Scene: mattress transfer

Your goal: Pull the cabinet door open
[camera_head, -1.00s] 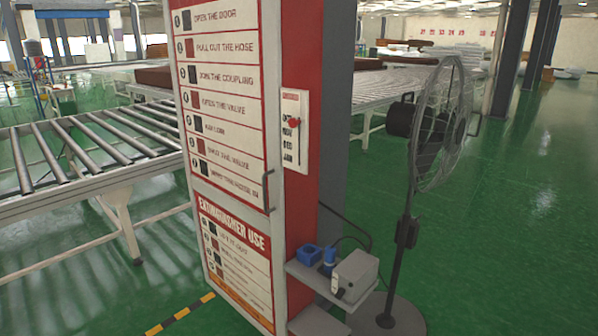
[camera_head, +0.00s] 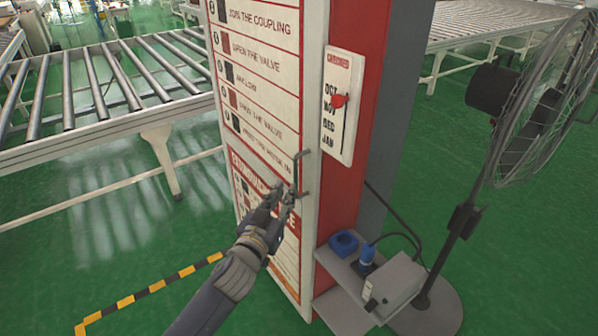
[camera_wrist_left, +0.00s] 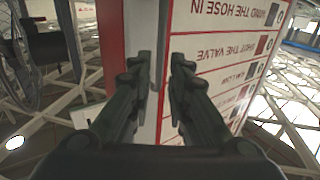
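The white and red cabinet (camera_head: 346,208) stands upright in the middle of the head view. Its white door (camera_head: 262,80), printed with instruction panels, is shut. A thin grey bar handle (camera_head: 298,172) is on the door near its right edge. My left gripper (camera_head: 290,192) reaches in from the lower left, its fingertips at the lower part of the handle. In the left wrist view its two fingers (camera_wrist_left: 160,75) are apart, with the cabinet's edge and door beyond them. My right gripper is not in view.
A roller conveyor (camera_head: 110,100) stands on the left. A shelf (camera_head: 345,275) with a grey box (camera_head: 396,285) juts from the cabinet's right side. A standing fan (camera_head: 540,110) is close on the right. Green floor with a yellow-black stripe (camera_head: 150,290) is clear in front.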

